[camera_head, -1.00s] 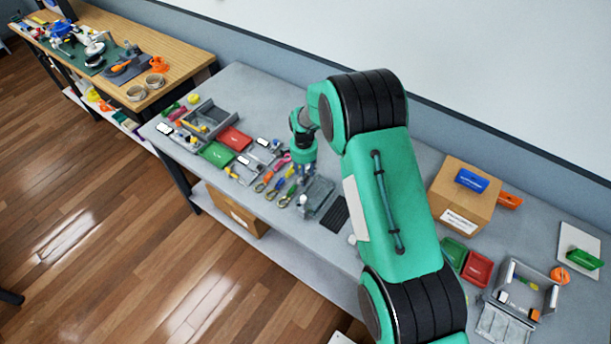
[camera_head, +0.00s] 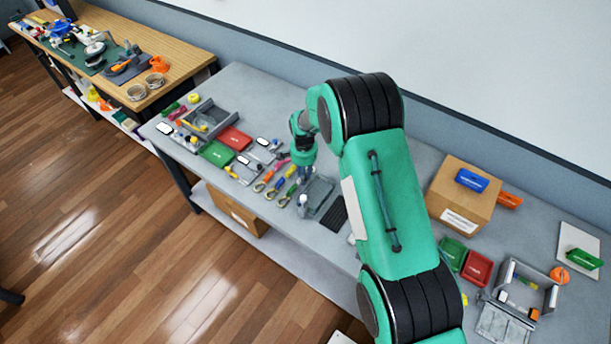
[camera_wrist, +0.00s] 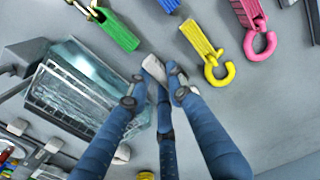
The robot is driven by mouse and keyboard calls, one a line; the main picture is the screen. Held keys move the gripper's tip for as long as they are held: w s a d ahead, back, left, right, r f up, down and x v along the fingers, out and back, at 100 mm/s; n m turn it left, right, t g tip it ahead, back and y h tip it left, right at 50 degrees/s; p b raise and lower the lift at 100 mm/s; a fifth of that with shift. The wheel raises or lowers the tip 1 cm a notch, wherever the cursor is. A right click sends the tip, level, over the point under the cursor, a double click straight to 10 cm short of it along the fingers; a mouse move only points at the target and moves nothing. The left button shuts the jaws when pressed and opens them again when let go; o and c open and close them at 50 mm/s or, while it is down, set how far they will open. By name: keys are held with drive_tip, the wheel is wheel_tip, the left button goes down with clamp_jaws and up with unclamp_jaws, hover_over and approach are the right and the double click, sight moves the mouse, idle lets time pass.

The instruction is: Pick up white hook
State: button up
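My gripper (camera_head: 304,178) is low over the bench, beside a row of coloured hooks. In the wrist view its blue-grey fingers (camera_wrist: 163,78) come close together at a small whitish piece (camera_wrist: 151,63), which looks like part of the white hook. The fingers cover most of it, and I cannot tell whether they grip it. In the head view a small white item (camera_head: 302,200) lies just in front of the gripper. The green hook (camera_wrist: 118,32), yellow hook (camera_wrist: 205,48) and pink hook (camera_wrist: 258,36) lie beyond the fingertips in the wrist view.
A grey tray with a clear surface (camera_wrist: 90,80) sits close left of the fingers in the wrist view. A dark ribbed pad (camera_head: 335,216) lies to the gripper's right. Red (camera_head: 234,138) and green (camera_head: 217,154) bins stand left. A cardboard box (camera_head: 456,199) stands right.

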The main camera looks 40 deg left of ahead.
drive_tip(key=shift+r, duration=0.15)
clamp_jaws()
wheel_tip(320, 180, up, 10)
idle(0.6)
drive_tip(key=shift+b, duration=0.3)
